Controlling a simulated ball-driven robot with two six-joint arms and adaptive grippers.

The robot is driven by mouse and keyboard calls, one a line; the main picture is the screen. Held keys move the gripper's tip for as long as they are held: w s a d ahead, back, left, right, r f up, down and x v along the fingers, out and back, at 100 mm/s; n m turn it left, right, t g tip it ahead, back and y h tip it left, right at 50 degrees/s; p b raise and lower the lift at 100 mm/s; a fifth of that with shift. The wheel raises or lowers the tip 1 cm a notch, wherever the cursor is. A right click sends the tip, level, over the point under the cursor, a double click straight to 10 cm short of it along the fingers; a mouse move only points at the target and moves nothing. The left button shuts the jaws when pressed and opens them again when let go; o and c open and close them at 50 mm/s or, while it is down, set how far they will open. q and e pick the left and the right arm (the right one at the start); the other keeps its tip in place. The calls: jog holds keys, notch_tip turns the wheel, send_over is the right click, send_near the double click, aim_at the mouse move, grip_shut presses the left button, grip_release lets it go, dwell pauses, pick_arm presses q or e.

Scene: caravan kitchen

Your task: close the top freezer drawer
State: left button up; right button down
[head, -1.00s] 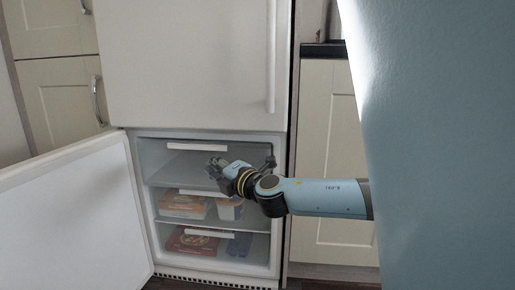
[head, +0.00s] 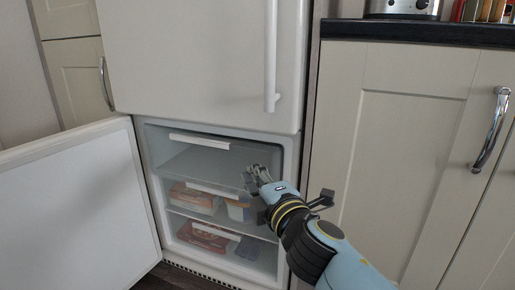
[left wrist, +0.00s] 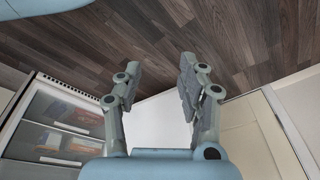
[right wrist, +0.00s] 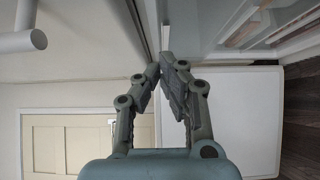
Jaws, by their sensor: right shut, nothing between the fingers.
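The top freezer drawer (head: 200,160) has a clear grey front with a white handle strip (head: 200,141). It sits uppermost in the open freezer compartment under the fridge door. I cannot tell how far it stands out. My right gripper (head: 254,174) is shut and empty, in front of the right side of the drawers, near the top drawer's lower right. Contact cannot be made out. Its fingertips also meet in the right wrist view (right wrist: 166,62). My left gripper (left wrist: 159,75) is open and empty in the left wrist view and is outside the head view.
The white freezer door (head: 75,210) stands open at the left. Two lower drawers hold food boxes (head: 195,197). The fridge door (head: 190,60) above is closed, with a long handle (head: 271,60). A cream cupboard (head: 400,130) stands close on the right.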

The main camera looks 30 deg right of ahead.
send_near(241, 143)
jog(key=w+a, duration=0.2)
jog(key=a, duration=0.1)
jog(key=w+d, duration=0.3)
jog(key=shift+d+f, duration=0.1)
jog(key=shift+d, duration=0.05)
pick_arm(q)
jog(key=shift+s+f, duration=0.2)
jog(key=shift+f, duration=0.1)
pick_arm(e)
jog(key=shift+d, duration=0.15)
